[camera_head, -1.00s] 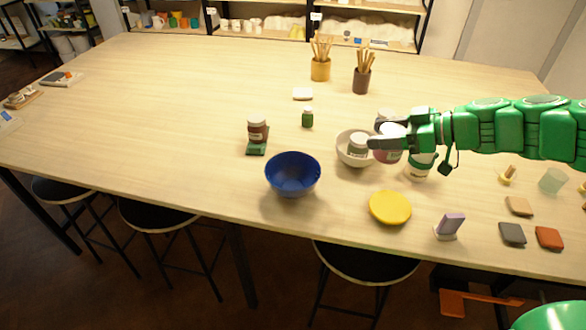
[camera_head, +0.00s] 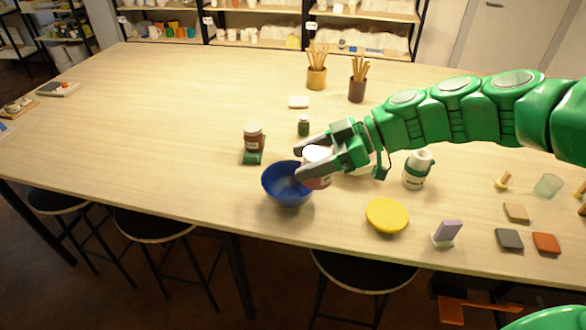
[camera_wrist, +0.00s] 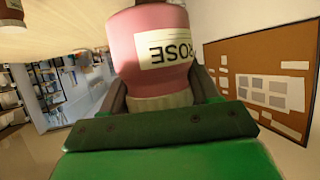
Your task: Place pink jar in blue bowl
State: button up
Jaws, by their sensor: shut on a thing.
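The pink jar (camera_head: 318,180) has a white lid and is held between the fingers of my gripper (camera_head: 314,160). In the wrist view the pink jar (camera_wrist: 150,45) fills the middle, its label "ROSE" upside down, with the dark fingers on both sides of its narrower lid end. The blue bowl (camera_head: 287,185) stands on the table, just left of the jar in the head view. The jar overlaps the bowl's right rim in the picture; I cannot tell how high above it the jar is. My gripper is shut on the jar.
A yellow disc (camera_head: 387,215) lies at front right.

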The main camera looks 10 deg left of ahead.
jog(key=w+a+f, duration=0.5)
jog(key=w+f, duration=0.5)
jog(key=f, duration=0.1)
jog(key=shift+f, duration=0.35)
jog(key=shift+w+f, duration=0.1)
jog(key=shift+f, duration=0.5)
dwell(0.4)
jog(key=o, duration=1.2)
jog(key=shift+r, duration=0.1)
jog(key=v, duration=0.8)
jog(key=r+v, duration=0.1)
jog(key=v, duration=0.3)
